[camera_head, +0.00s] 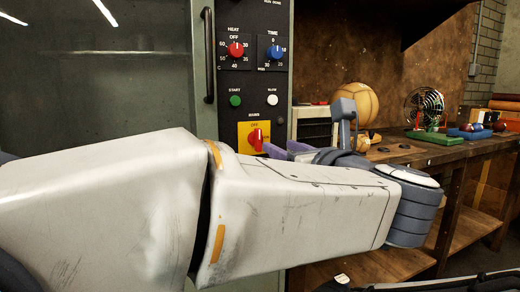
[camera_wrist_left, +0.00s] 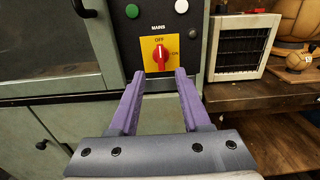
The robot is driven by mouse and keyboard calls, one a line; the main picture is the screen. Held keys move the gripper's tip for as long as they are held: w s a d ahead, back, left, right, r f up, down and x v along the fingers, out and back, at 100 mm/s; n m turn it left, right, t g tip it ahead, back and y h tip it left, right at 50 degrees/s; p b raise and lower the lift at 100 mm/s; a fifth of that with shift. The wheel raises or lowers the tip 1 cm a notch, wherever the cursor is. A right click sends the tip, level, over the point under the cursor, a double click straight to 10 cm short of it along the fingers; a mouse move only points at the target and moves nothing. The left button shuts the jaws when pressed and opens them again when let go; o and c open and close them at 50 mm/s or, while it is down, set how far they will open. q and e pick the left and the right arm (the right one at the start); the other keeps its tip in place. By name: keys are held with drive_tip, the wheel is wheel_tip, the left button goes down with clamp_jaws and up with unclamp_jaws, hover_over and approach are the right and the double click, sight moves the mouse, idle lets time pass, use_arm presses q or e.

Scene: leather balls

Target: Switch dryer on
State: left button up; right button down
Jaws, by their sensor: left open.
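The dryer's control panel (camera_head: 244,105) is a dark strip beside its glass door. The mains switch is a red knob (camera_head: 256,138) on a yellow plate (camera_wrist_left: 148,70); the knob's handle is upright, at OFF, with ON to its right. Above it are a green START button (camera_head: 235,101), a white BLOW button (camera_head: 272,100), a red HEAT dial (camera_head: 236,49) and a blue TIME dial (camera_head: 275,51). My left gripper (camera_wrist_left: 166,74) is open, its purple fingers pointing at the yellow plate just below the knob. Nothing is between them. My right gripper is out of view.
A wooden workbench (camera_head: 430,155) stands to the right with a heater-like box (camera_head: 316,127), a leather ball (camera_head: 356,103), a fan (camera_head: 424,106) and a green tray (camera_head: 434,138). The dryer door's handle (camera_head: 208,55) stands out left of the panel.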

sight(260, 135)
use_arm(q)
drive_tip(key=p+x, duration=0.2)
drive_tip(key=x, duration=0.2)
drive_tip(key=p+x, duration=0.2)
drive_tip(key=x, duration=0.3)
drive_tip(key=shift+w+r, duration=0.15)
drive_tip(key=shift+r, duration=0.05)
drive_tip(key=shift+w+a+f, duration=0.1)
drive_tip(key=shift+w+a, duration=0.1)
drive_tip(key=shift+w, duration=0.2)
drive_tip(key=shift+c, duration=0.3)
clamp_jaws()
